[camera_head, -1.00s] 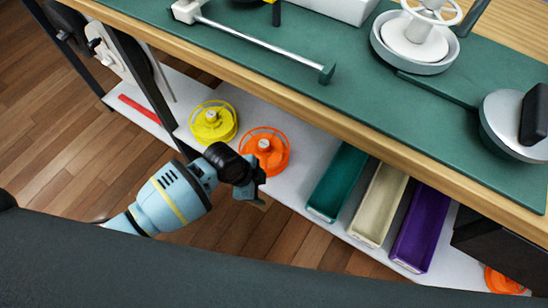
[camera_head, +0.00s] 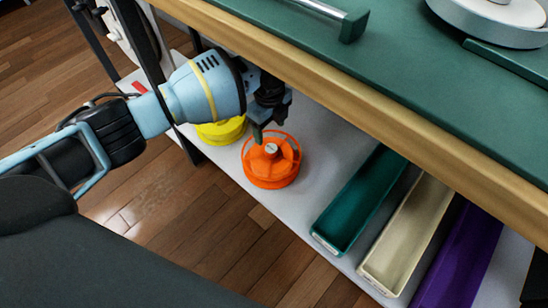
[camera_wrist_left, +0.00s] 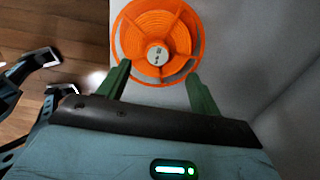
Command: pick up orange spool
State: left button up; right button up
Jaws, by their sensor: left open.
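The orange spool (camera_head: 271,165) lies flat on the white lower shelf, with a pale hub at its centre. It also shows in the left wrist view (camera_wrist_left: 155,30), just beyond the fingertips. My left gripper (camera_head: 262,132) is at the far side of the spool in the head view, close above its rim. In the wrist view its two green fingers (camera_wrist_left: 158,78) are spread apart and empty, pointing toward the spool's near edge. I cannot tell whether they touch it. My right gripper is not seen in the head view.
A yellow spool (camera_head: 221,130) sits beside the orange one, partly behind my left arm. Teal (camera_head: 355,208), cream (camera_head: 405,240) and purple (camera_head: 462,262) bins stand on the shelf to the right. The wooden edge of the green-topped bench (camera_head: 345,90) overhangs the shelf.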

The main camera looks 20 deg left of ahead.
aim_at(271, 148)
pick_arm(q)
notch_tip(271, 148, down, 3)
jog(key=shift+r+b, duration=0.15)
jog(key=shift+b, duration=0.35)
jog(key=f+b, duration=0.1)
jog(key=f, duration=0.2)
jog(key=f+b, duration=0.1)
jog(key=f, duration=0.1)
jog(key=shift+s+d+b, duration=0.25)
jog(key=shift+b, duration=0.05)
jog(key=shift+f, duration=0.15)
jog(key=shift+c, duration=0.6)
jog(key=c, duration=1.2)
grip_shut()
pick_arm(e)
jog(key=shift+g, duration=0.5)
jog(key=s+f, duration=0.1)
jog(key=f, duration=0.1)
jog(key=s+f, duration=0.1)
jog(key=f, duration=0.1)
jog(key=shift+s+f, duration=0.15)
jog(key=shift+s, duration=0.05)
